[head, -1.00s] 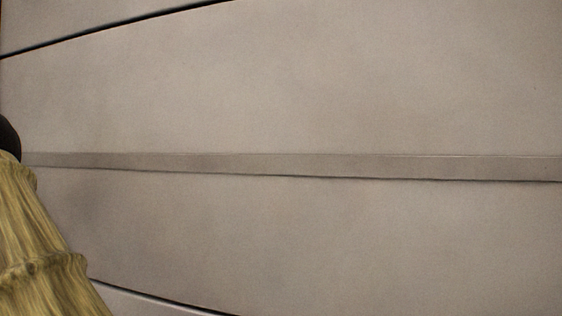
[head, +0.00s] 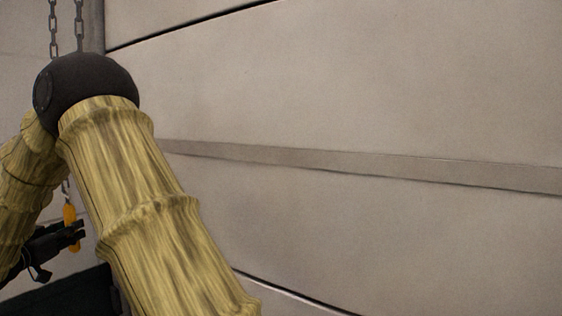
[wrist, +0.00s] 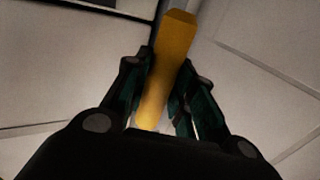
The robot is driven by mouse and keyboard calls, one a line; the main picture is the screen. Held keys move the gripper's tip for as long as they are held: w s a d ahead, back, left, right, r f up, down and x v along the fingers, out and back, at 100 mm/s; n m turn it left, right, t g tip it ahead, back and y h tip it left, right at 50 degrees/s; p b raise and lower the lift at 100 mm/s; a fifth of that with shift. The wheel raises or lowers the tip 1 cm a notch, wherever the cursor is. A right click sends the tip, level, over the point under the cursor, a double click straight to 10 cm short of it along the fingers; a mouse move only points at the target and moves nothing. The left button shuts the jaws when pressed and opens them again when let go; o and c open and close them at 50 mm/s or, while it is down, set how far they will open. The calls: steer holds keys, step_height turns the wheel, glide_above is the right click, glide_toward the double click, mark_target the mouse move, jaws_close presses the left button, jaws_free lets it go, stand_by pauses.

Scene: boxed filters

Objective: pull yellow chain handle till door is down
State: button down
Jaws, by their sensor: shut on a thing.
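The yellow chain handle (head: 70,228) hangs at the lower end of a grey metal chain (head: 66,188) at the left of the head view. My gripper (head: 78,232) is shut on it from the side. In the wrist view the handle (wrist: 168,70) stands between the two dark fingers (wrist: 160,92), with its upper end sticking out beyond them. The door (head: 360,90) is a light grey panelled surface filling the right of the head view. Its bottom edge is not in view. My arm hides part of the chain.
Two chain strands (head: 66,28) run up beside a grey vertical post (head: 97,28) at the door's left edge. A plain light wall lies left of the post. A dark green object (head: 62,297) is low at the left, partly hidden by my arm.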

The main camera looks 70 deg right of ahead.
step_height(320, 180, up, 16)
steer(key=p, duration=0.9)
steer(key=shift+f, duration=0.25)
steer(key=shift+f+b, duration=2.85)
steer(key=shift+f, duration=3.95)
steer(key=shift+r, duration=0.15)
step_height(320, 180, up, 14)
steer(key=p, duration=0.8)
steer(key=shift+f, duration=0.2)
steer(key=shift+c, duration=0.2)
jaws_free()
